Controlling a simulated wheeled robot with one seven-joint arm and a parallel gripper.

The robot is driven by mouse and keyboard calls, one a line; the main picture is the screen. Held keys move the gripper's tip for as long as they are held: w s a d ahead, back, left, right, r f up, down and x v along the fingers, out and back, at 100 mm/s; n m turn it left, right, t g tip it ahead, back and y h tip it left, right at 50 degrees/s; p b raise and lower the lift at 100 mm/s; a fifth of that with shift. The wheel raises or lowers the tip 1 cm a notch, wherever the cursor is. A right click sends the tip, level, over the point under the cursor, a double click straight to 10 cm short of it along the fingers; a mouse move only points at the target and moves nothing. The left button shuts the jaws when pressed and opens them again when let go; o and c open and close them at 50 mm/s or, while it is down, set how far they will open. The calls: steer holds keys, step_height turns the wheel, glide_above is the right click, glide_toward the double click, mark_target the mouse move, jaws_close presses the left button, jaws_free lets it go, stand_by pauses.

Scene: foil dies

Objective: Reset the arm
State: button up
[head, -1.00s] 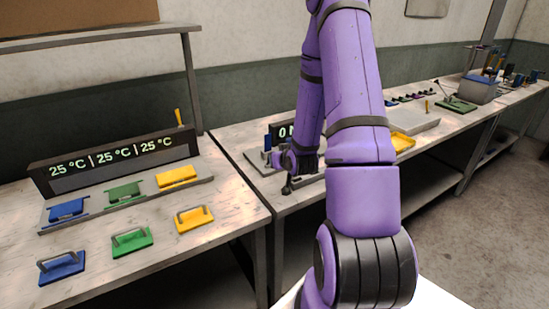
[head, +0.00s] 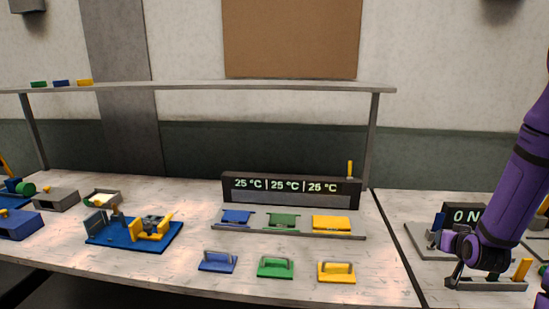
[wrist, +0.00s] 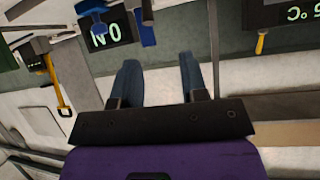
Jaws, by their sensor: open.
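My purple arm (head: 517,185) stands at the right edge of the head view, its upper part cut off by the frame. It hangs down over the right-hand table. My gripper shows in the wrist view (wrist: 160,64) with its two dark blue-grey fingers well apart. Nothing shows between them. In the head view the gripper's end is small and partly hidden among the fixtures near the ON display (head: 467,214), so I cannot tell whether it touches anything there.
The left table holds a temperature display (head: 290,189), a rack (head: 350,236) with blue, green and yellow plates, and three handled blocks: blue (head: 218,262), green (head: 275,267) and yellow (head: 337,272). A blue fixture (head: 110,232) stands farther left. A shelf (head: 230,86) spans above.

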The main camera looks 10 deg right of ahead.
steer(key=s+a+r+n+g+y, duration=0.1)
steer(key=s+a+r+g, duration=0.1)
steer(key=a+r, duration=0.6)
steer(key=s+a+r+n+g+y, duration=0.1)
steer(key=s+a+r+n, duration=0.1)
steer(key=a+r, duration=0.6)
steer(key=s+a+r+n+g+y, duration=0.1)
steer(key=s+a+r, duration=0.3)
steer(key=s, duration=0.5)
steer(key=s+a+r+g+y, duration=0.1)
steer(key=s+a+r+g, duration=0.1)
steer(key=s+a+r, duration=0.3)
steer(key=s+r, duration=0.3)
steer(key=s, duration=0.2)
steer(key=shift+s+a+r+n, duration=0.2)
steer(key=shift+a+r+n, duration=0.05)
steer(key=shift+n, duration=0.15)
